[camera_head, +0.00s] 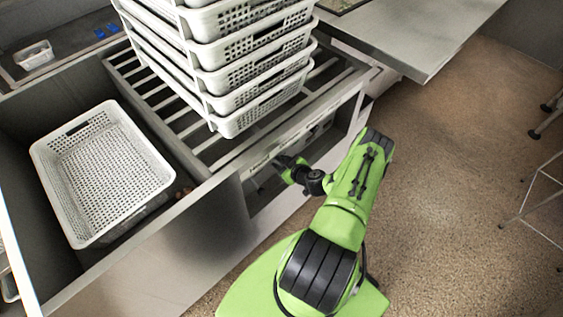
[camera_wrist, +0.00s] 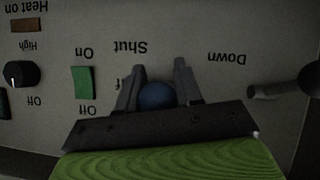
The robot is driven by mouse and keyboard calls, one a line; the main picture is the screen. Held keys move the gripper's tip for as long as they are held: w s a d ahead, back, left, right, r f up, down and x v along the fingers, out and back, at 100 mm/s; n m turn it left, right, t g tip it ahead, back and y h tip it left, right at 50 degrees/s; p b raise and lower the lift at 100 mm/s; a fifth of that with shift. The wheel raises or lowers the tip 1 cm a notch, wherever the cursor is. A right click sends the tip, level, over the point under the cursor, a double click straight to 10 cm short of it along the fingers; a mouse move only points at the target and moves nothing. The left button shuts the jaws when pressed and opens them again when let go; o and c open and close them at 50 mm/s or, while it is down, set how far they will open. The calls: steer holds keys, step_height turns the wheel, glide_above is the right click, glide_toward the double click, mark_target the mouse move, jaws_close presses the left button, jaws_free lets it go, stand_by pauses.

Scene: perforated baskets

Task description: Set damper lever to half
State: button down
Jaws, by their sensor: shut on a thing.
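In the wrist view, which shows the panel upside down, a round blue knob (camera_wrist: 157,96) sits between the two fingers of my gripper (camera_wrist: 160,67). The fingers are shut on it. I take it as the damper lever's end; its shaft is hidden. The word "Shut" is printed on the panel (camera_wrist: 215,25) just beyond the fingertips. Any half mark is not visible. In the head view my gripper (camera_head: 283,162) reaches to the front panel under the slatted rack, and the knob cannot be made out there.
In the wrist view, a green switch (camera_wrist: 83,82) and a black dial (camera_wrist: 21,74) are to the left. A dark-tipped lever (camera_wrist: 275,90) is to the right, near "Down". In the head view, stacked white baskets (camera_head: 240,75) stand above and a single basket (camera_head: 103,170) sits left.

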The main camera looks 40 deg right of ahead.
steer(key=c, duration=0.8)
jaws_free()
steer(key=shift+c, duration=0.2)
steer(key=shift+s, duration=0.1)
steer(key=p+v, duration=0.4)
steer(key=v, duration=1.1)
steer(key=shift+s+r, duration=0.15)
steer(key=shift+s, duration=0.1)
